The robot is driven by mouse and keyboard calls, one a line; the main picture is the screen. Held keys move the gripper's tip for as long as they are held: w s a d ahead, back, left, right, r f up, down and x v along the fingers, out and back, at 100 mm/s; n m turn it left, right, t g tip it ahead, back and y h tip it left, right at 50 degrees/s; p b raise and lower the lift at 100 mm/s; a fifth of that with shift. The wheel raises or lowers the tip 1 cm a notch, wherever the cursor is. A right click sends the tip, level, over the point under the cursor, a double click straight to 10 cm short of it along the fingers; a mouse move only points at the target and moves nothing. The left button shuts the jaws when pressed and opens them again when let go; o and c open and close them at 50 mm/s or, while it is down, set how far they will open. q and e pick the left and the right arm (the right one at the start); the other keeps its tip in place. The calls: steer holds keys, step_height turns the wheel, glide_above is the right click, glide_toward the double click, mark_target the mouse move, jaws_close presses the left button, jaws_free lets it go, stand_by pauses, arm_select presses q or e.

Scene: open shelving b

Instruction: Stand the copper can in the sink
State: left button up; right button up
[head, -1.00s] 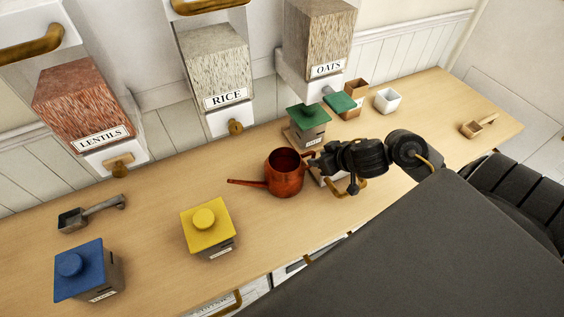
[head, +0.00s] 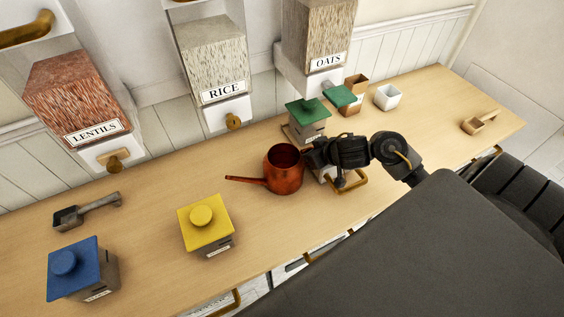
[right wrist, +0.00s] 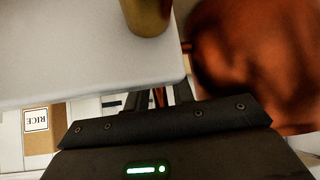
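The copper can (head: 284,170) stands upright on the wooden counter, its long spout pointing left. In the right wrist view its blurred body (right wrist: 255,65) fills the right side. My right gripper (head: 309,157) is at the can's right side, by its handle. In the right wrist view the fingers (right wrist: 158,98) look apart, with a thin reddish strip between them, probably the handle; contact is not clear. My left gripper is not in view. No sink shows in these views.
A yellow-lidded box (head: 205,225), a blue-lidded box (head: 82,270) and a grey scoop (head: 87,211) are left on the counter (head: 150,195). A green-lidded box (head: 307,120) stands close behind the can. A white cup (head: 388,97) and wooden scoop (head: 480,122) are farther right.

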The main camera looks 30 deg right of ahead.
jaws_close()
steer(key=shift+r, duration=0.15)
steer(key=shift+w+r, duration=0.1)
steer(key=shift+r, duration=0.2)
steer(key=r+p, duration=0.2)
steer(key=r, duration=0.1)
steer(key=shift+s+d+r+p, duration=0.15)
steer(key=shift+s+r+p, duration=0.1)
steer(key=shift+s+p, duration=0.1)
steer(key=s+d+r+p, duration=0.3)
steer(key=s+d+r, duration=0.2)
steer(key=s+r, duration=0.3)
steer(key=shift+s+r+p, duration=0.3)
steer(key=shift+s+r, duration=0.05)
steer(key=shift+s, duration=1.85)
